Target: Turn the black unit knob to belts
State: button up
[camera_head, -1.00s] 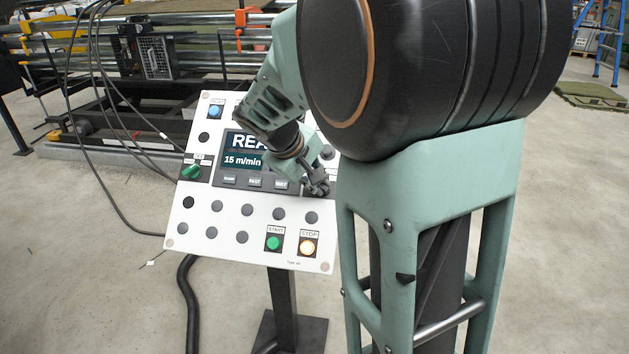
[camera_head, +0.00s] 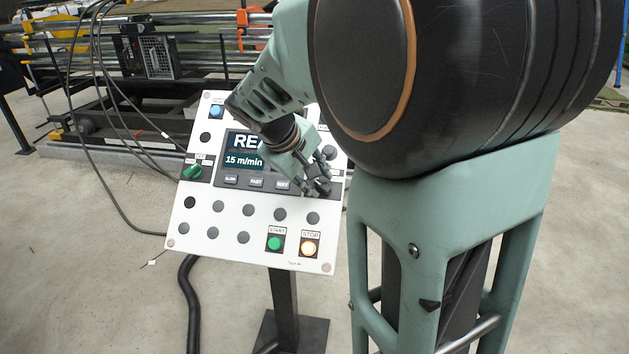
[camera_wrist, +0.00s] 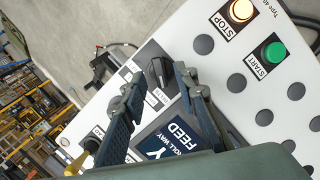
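My gripper (camera_wrist: 159,76) is open, with one finger on each side of the knob in that view. I cannot tell whether the fingers touch it.
The panel also carries a green selector (camera_head: 191,172), a blue button (camera_head: 216,112), a green START button (camera_head: 275,243), a lit STOP button (camera_head: 308,247) and a screen (camera_head: 243,150) partly covered by my arm. Cables hang at the left. The floor around is open.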

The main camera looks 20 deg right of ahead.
jog(key=v, duration=0.9)
jog(key=shift+s+a, duration=0.1)
jog(key=shift+a, duration=0.05)
